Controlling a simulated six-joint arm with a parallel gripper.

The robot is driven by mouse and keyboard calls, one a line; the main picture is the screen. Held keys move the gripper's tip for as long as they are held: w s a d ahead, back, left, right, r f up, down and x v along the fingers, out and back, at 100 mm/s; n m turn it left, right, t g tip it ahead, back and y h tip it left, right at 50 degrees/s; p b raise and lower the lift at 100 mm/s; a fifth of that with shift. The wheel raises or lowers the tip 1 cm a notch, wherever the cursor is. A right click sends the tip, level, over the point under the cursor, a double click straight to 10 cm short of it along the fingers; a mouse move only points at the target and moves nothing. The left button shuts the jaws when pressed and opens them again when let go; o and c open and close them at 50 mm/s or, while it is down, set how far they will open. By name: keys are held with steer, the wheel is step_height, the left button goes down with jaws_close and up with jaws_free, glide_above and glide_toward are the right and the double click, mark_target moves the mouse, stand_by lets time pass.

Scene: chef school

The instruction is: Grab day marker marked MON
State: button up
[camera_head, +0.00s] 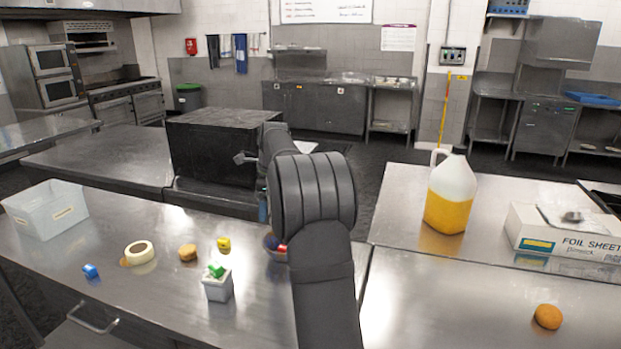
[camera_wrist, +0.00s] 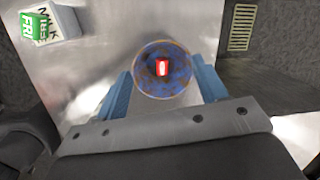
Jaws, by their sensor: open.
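Several small day-marker cubes are in view. A blue cube (camera_head: 90,271) and a yellow cube (camera_head: 224,244) sit on the steel table. A green cube (camera_wrist: 30,26), reading FRI in the wrist view, rests on a white milk box (camera_head: 218,287). A red cube (camera_wrist: 162,68) with an unclear white mark lies in a blue-brown speckled bowl (camera_wrist: 178,86), partly hidden behind my arm in the head view. I cannot read MON on any cube. My gripper (camera_wrist: 163,90) is open, its blue fingers apart on either side of the bowl in the wrist view, with nothing visibly held.
A yellow-filled jug (camera_head: 449,195), a foil box (camera_head: 565,235) and an orange round item (camera_head: 548,316) are at the right.

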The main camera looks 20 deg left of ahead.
steer(key=shift+c, duration=1)
